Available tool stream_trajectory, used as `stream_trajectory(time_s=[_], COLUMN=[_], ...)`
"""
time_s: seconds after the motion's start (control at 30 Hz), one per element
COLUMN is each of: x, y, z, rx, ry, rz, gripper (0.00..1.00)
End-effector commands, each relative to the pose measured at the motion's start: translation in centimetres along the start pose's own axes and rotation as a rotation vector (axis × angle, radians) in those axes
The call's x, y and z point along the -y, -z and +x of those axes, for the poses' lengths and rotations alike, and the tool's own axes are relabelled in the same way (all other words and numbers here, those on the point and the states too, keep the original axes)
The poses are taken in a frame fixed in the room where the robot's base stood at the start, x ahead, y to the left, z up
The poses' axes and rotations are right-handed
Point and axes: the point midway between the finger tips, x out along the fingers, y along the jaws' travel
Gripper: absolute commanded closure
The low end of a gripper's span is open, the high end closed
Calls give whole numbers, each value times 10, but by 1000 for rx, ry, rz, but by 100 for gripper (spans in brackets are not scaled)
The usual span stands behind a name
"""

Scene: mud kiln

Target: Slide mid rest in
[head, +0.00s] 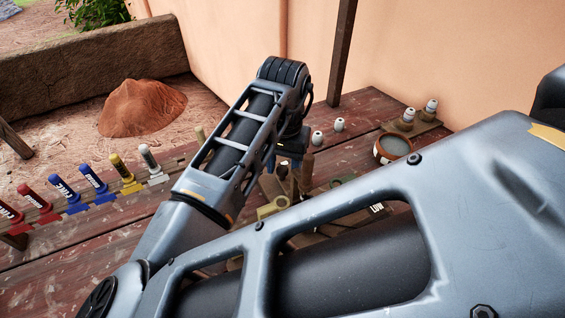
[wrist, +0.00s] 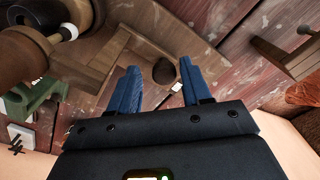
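My gripper (wrist: 159,64) shows two blue fingers set apart, with a dark brown rounded knob (wrist: 164,72) in the gap between or beyond them. Some space shows on the knob's sides, so the fingers do not look closed on it. Brown wooden pieces (wrist: 95,58) lie around and under the fingers. In the head view my gripper (head: 291,150) hangs over the bench, mostly behind my arm. An olive-yellow piece (head: 272,207) and a green piece (head: 343,181) sit near it. A label reading LOW (head: 377,208) shows there. I cannot tell which part is the mid rest.
The red-brown bench (head: 360,110) holds a bowl (head: 392,148) and white-topped pegs (head: 408,116) at the right. Coloured labelled holders (head: 92,180) line its left side. In the wrist view a brown cylinder (wrist: 20,68) and a green block (wrist: 40,97) stand at the left.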

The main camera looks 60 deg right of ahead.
Motion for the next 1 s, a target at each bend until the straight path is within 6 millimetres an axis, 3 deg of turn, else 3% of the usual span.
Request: stream_trajectory(time_s=[0.37,0.73,1.0], x=[1,0,0], y=[1,1,0], z=[-5,-61,-78], rx=[-4,-4,-2], ry=[2,3,1], rz=[-1,1,0], gripper=[46,46,46])
